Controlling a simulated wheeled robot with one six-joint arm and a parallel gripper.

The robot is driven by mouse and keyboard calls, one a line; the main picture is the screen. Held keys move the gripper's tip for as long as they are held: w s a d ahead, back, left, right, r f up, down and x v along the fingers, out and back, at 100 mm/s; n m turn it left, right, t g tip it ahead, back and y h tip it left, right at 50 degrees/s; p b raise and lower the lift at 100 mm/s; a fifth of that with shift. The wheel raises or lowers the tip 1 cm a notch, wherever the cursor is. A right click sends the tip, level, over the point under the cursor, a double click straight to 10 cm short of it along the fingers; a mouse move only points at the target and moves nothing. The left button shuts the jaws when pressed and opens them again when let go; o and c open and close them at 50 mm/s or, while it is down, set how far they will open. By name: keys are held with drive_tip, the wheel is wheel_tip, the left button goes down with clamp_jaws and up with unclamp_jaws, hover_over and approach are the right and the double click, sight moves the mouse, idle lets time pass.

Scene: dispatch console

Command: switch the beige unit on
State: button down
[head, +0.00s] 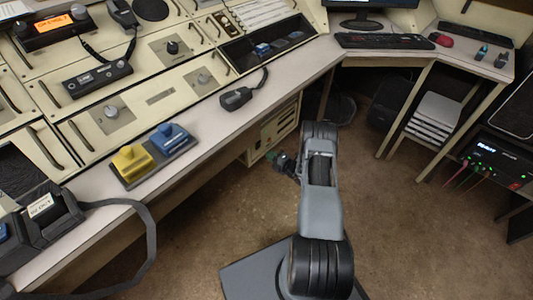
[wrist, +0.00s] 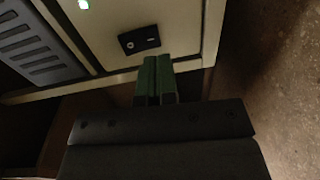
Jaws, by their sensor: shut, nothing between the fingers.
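The beige unit (head: 272,130) stands on the floor under the desk in the head view, partly hidden by the desk edge and my arm. In the wrist view its beige front (wrist: 190,25) fills the upper middle. A black rocker switch (wrist: 139,39) sits low on it, with a round mark on its left half and a bar mark on its right. I cannot tell which half is pressed in. My gripper (wrist: 157,62), with green fingers, is shut and empty just below the switch; contact is unclear. It also shows in the head view (head: 271,155).
A grey slatted vent (wrist: 35,45) lies left on the unit. The desk edge (head: 205,150) overhangs it, bearing a yellow block (head: 132,160) and a hand microphone (head: 236,98). Brown floor (head: 215,215) is open around my arm.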

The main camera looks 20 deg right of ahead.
drive_tip(key=f+p+v, duration=0.1)
drive_tip(key=f+v, duration=0.1)
drive_tip(key=v, duration=0.7)
drive_tip(key=shift+p, duration=0.3)
drive_tip(key=shift+s, duration=0.1)
